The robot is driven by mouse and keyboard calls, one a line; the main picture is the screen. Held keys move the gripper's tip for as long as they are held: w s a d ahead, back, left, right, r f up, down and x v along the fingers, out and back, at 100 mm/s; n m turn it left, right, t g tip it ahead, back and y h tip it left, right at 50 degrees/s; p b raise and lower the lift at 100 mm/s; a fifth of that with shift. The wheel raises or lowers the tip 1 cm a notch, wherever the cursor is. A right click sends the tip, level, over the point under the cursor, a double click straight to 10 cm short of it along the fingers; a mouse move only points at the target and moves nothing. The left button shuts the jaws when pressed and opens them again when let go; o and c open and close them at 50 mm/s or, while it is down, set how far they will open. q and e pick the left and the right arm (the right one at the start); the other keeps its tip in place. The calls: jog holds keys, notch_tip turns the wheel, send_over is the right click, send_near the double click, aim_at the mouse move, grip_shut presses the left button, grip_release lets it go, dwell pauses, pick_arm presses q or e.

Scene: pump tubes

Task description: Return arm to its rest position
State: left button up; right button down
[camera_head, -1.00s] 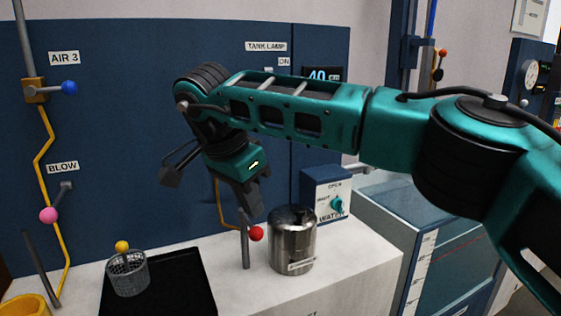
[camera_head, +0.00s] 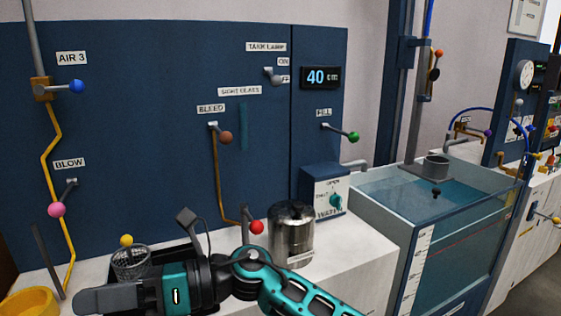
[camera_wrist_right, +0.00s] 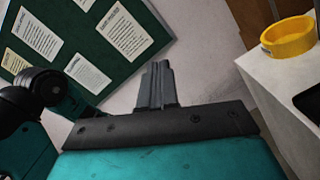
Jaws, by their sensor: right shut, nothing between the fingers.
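My right arm (camera_head: 285,290) is teal and black and lies low across the bottom of the head view. Its gripper (camera_head: 85,300) points left, in front of the counter's black tray. In the right wrist view the gripper (camera_wrist_right: 158,68) has its dark fingers pressed together, with nothing between them. Part of the arm's lower links is cut off by the picture's bottom edge. My left gripper is not in view.
A wire basket with a yellow knob (camera_head: 126,241), a steel pot (camera_head: 291,235), a red-knobbed lever (camera_head: 256,228) and a yellow bowl (camera_head: 28,302) stand near the arm. A water tank (camera_head: 430,225) is at the right. A green notice board (camera_wrist_right: 75,45) shows in the wrist view.

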jog(key=w+d+f+m+t+h, duration=0.1)
jog(key=w+d+f+m+t, duration=0.2)
jog(key=d+m+t, duration=0.6)
jog(key=w+d+f+m+t+h, duration=0.1)
jog(key=w+d+f+m+t, duration=0.25)
jog(key=m+t, duration=0.65)
jog(key=w+d+f+m+t+h, duration=0.1)
jog(key=w+d+f+m+t, duration=0.35)
jog(key=m, duration=0.95)
jog(key=s+d+f+m+h, duration=0.2)
jog(key=d+f+m+h, duration=0.2)
jog(key=d+f+m, duration=0.15)
jog(key=s+d+f+m+h, duration=0.3)
jog(key=d+f+m+h, duration=0.15)
jog(key=d+f, duration=0.25)
jog(key=s+d+f+m+g+h, duration=0.4)
jog(key=s+d+f+m+g, duration=0.1)
jog(key=s+d+f, duration=0.5)
jog(key=shift+s+f+m+g, duration=0.35)
jog(key=shift+s+m, duration=0.2)
jog(key=shift+m, duration=0.25)
jog(key=c, duration=1.9)
grip_release()
